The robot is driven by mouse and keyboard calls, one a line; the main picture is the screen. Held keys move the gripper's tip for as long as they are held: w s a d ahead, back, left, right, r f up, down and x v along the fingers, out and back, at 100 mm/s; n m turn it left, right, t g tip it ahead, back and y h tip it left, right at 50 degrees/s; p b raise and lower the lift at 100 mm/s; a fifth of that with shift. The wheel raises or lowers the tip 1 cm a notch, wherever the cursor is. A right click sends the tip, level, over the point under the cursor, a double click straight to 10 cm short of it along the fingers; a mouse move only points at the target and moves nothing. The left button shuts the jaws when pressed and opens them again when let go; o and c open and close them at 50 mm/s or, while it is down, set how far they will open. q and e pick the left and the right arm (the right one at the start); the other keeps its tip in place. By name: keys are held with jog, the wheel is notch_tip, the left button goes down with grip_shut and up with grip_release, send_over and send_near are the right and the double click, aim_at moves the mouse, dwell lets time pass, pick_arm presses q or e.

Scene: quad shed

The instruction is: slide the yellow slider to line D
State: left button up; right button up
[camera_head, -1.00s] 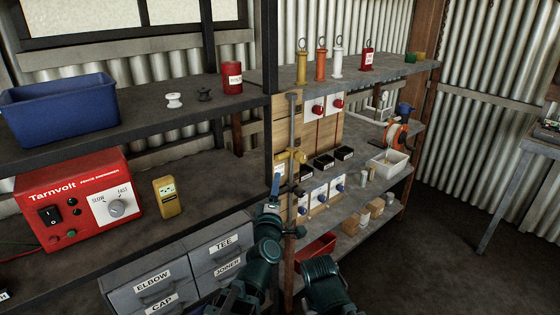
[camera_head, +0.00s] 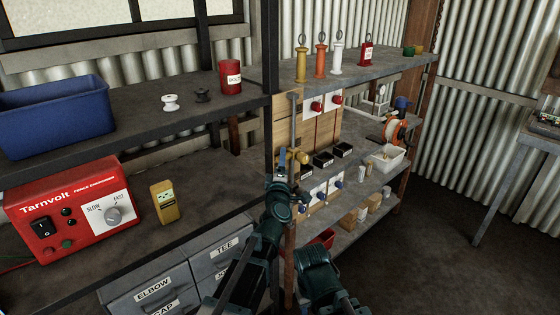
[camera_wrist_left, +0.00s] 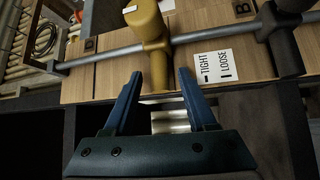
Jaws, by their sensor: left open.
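The yellow slider (camera_head: 301,157) sits on an upright grey rod (camera_head: 292,120) in front of the wooden board. In the left wrist view the slider (camera_wrist_left: 148,25) is at top centre on the rod (camera_wrist_left: 105,54), its yellow stem pointing toward my left gripper (camera_wrist_left: 158,80). The gripper's blue fingers are open, one on each side of the stem's end, with gaps showing. In the head view my left gripper (camera_head: 283,160) is beside the slider. A plate marked B (camera_wrist_left: 242,9) is at the wrist view's upper right. Another small plate (camera_wrist_left: 90,45) is unreadable. My right gripper is not in view.
A dark fitting (camera_wrist_left: 285,40) is on the rod at the wrist view's right, near a TIGHT/LOOSE label (camera_wrist_left: 216,66). A red Tarnvolt box (camera_head: 65,210) stands at left.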

pick_arm(q)
jog(key=shift+c, duration=0.4)
grip_shut()
dwell(0.9)
